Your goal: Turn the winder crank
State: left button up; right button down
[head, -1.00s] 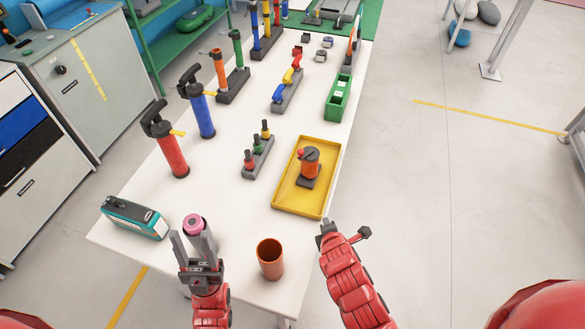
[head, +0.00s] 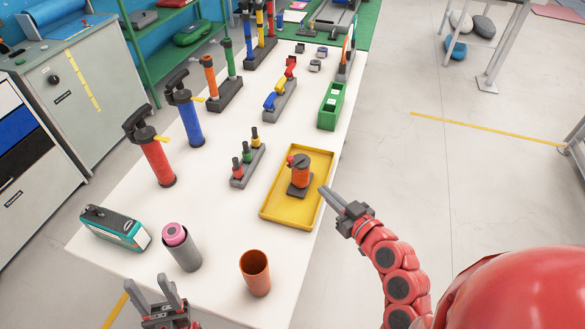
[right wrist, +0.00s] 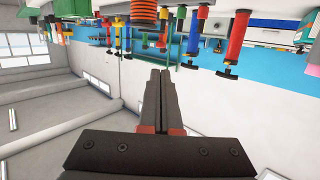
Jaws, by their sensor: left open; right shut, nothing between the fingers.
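The winder is an orange spool (head: 300,175) on a dark base, upright in a yellow tray (head: 278,213). A dark crank with a red knob (head: 291,160) sits on its top, the knob toward the left. My right gripper (head: 323,190) is shut and empty at the tray's right side, pointing toward the spool but apart from it. In the right wrist view the shut fingers (right wrist: 160,72) point up at the upside-down scene, and the ribbed orange spool (right wrist: 143,11) shows at the top edge. My left gripper (head: 167,285) is open and empty at the table's near edge.
A grey cylinder (head: 184,252) with a pink roll (head: 174,234) in its mouth stands beyond my left gripper. An orange cup (head: 255,274) is at the near edge. A rack of small coloured pegs (head: 246,165) stands left of the tray.

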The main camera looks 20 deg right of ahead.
jog(key=b, duration=0.1)
send_near(292, 160)
jog(key=p+x, duration=0.4)
jog(key=x, duration=0.2)
jog(key=shift+w+a+f, duration=0.15)
jog(key=shift+w, duration=0.25)
jog(key=shift+p, duration=0.3)
